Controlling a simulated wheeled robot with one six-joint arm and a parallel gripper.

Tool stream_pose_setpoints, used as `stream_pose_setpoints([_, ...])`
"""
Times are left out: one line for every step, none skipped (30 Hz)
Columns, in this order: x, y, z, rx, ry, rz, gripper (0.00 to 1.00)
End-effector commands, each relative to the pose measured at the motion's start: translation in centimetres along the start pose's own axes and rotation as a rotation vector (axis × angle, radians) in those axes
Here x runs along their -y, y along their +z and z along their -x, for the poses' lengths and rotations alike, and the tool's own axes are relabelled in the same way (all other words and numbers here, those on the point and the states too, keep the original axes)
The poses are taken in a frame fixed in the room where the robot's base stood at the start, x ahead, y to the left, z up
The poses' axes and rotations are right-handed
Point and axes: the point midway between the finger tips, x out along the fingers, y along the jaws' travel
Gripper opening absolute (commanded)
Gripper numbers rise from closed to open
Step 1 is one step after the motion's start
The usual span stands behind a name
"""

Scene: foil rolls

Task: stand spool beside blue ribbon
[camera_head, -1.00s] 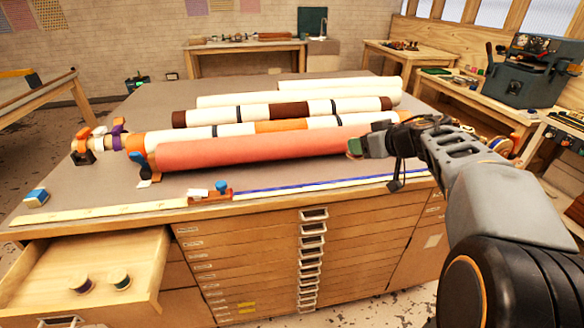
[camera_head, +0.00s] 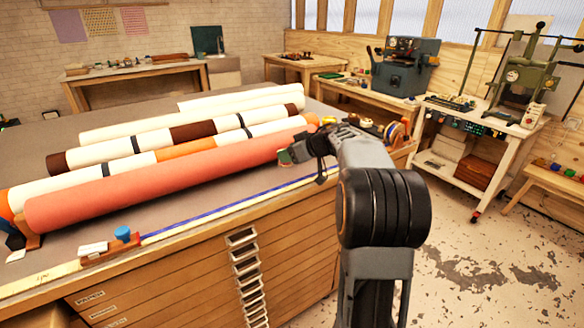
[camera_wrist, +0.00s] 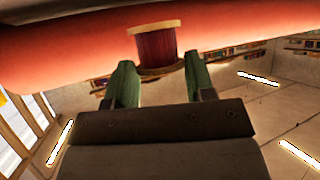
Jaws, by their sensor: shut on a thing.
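My gripper (camera_head: 285,157) is at the right end of the long red-orange roll (camera_head: 150,178) in the head view. In the wrist view its green fingers (camera_wrist: 157,78) are shut on a dark red spool (camera_wrist: 156,48) with pale wooden ends. The spool shows between the fingertips, in front of the red-orange roll. In the head view I cannot make out the spool. A thin blue strip (camera_head: 205,212) runs along the table's front edge; I cannot tell whether it is the blue ribbon. A round orange and blue item (camera_head: 395,132) stands at the table's right end.
More long rolls (camera_head: 190,115) lie behind the red-orange one. A small stand with a blue knob (camera_head: 123,233) sits near the front edge. A side bench holds a blue-grey machine (camera_head: 404,66). The floor (camera_head: 480,265) at the right is mostly clear.

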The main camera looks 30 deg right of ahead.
Motion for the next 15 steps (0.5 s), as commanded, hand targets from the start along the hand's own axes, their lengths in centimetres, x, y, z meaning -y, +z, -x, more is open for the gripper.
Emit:
stream_pose_setpoints([-0.4, 0.4, -0.3, -0.001, 0.001, -0.001, 0.26])
stream_pose_setpoints([-0.6, 0.5, -0.4, -0.001, 0.002, -0.001, 0.26])
stream_pose_setpoints([-0.7, 0.6, -0.4, -0.001, 0.002, -0.001, 0.26])
stream_pose_setpoints([-0.8, 0.7, -0.5, -0.001, 0.002, 0.0, 0.26])
stream_pose_setpoints([-0.8, 0.7, -0.5, -0.001, 0.002, 0.0, 0.26])
stream_pose_setpoints([-0.9, 0.8, -0.6, -0.001, 0.002, 0.0, 0.26])
stream_pose_setpoints([-0.9, 0.8, -0.6, -0.001, 0.002, 0.0, 0.26])
stream_pose_setpoints([-1.0, 0.9, -0.7, -0.001, 0.002, 0.0, 0.26])
stream_pose_setpoints([-1.2, 1.1, -0.8, -0.001, 0.002, -0.001, 0.26])
stream_pose_setpoints([-1.3, 1.3, -0.9, -0.001, 0.002, -0.001, 0.26])
stream_pose_setpoints([-1.5, 1.5, -1.1, -0.001, 0.002, -0.002, 0.26])
stream_pose_setpoints([-1.8, 1.8, -1.4, -0.001, 0.002, -0.002, 0.26])
stream_pose_setpoints([-1.7, 2.2, -1.6, -0.001, 0.001, -0.002, 0.26])
stream_pose_setpoints([-1.7, 2.6, -1.8, 0.0, 0.001, -0.002, 0.26])
stream_pose_setpoints([-1.7, 3.2, -2.1, 0.0, 0.001, -0.002, 0.26])
